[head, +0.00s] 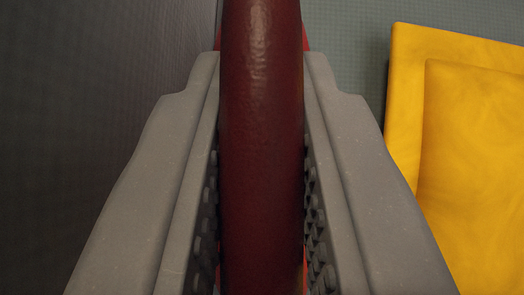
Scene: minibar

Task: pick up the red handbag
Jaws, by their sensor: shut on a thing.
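A dark red, rounded, leathery strap-like part of the red handbag (262,130) runs upright through the middle of the head view, from the top edge to the bottom. My gripper (262,75) has one grey finger on each side of it, and the fingers are shut on it. Small patches of brighter red show behind the fingertips and low between the fingers. The rest of the handbag is hidden behind this part and the fingers, or out of view.
A yellow object with a raised inner panel (460,130) lies at the right, close beside the right finger. A dark grey wall-like surface (90,90) fills the left side. A grey-green textured surface (350,35) shows behind, at the top.

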